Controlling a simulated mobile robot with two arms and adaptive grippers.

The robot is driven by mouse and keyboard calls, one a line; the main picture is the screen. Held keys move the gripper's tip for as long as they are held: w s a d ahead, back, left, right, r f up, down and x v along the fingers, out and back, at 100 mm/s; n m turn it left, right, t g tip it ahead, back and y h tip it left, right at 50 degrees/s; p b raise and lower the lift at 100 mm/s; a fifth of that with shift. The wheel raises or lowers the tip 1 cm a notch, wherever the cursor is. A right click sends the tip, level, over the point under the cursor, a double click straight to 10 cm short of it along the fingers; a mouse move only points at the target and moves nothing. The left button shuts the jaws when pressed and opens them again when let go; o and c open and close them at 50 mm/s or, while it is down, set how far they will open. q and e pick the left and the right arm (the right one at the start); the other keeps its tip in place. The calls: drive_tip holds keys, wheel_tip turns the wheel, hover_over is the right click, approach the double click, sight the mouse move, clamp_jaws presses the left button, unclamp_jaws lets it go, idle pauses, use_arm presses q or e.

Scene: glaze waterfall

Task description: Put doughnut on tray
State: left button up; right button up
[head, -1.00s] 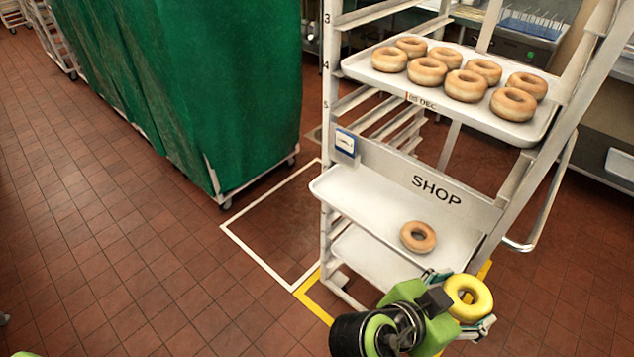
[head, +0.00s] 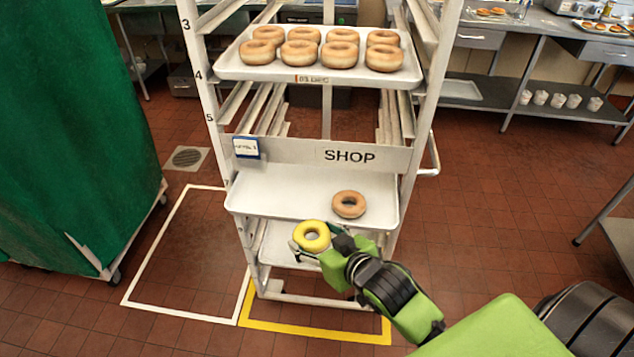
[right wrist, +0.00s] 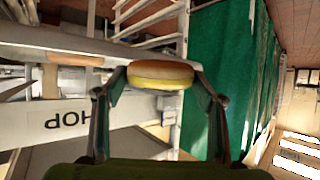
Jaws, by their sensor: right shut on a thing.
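A yellow-glazed doughnut (head: 311,236) is held by my right gripper (head: 318,240), just in front of the front edge of the lower rack tray (head: 285,192). In the right wrist view the doughnut (right wrist: 160,75) sits between the two fingers of the right gripper (right wrist: 160,88), its yellow side and its plain brown side both showing. One plain doughnut (head: 348,204) lies on the right part of the lower tray, whose left part is bare. My left gripper is not in view.
An upper tray (head: 234,69) with several plain doughnuts is above, over the SHOP panel (head: 300,152). White rack posts (head: 204,100) flank the trays. A green-covered rack (head: 75,130) stands at left. Open tiled floor (head: 480,240) lies to the right.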

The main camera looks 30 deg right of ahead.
drive_tip(key=shift+w+d+r+y, duration=0.1)
drive_tip(key=shift+w+r+y, duration=0.1)
drive_tip(key=shift+r+y, duration=0.15)
drive_tip(key=shift+w+r, duration=0.2)
drive_tip(key=shift+w, duration=0.05)
drive_tip(key=p, duration=0.3)
hover_over(278, 204)
drive_tip(key=shift+s+d, duration=0.1)
drive_tip(key=shift+s, duration=0.15)
drive_tip(key=shift+w+f, duration=0.1)
drive_tip(key=shift+w, duration=0.15)
wheel_tip(278, 204, down, 3)
drive_tip(key=shift+r+p, duration=0.1)
drive_tip(key=shift+p, duration=0.2)
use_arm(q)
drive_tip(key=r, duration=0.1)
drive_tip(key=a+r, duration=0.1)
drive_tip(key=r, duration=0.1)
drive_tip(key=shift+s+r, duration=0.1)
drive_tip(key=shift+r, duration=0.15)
use_arm(e)
drive_tip(key=shift+f, duration=0.3)
drive_tip(key=o, duration=0.8)
drive_tip(key=shift+s, duration=0.1)
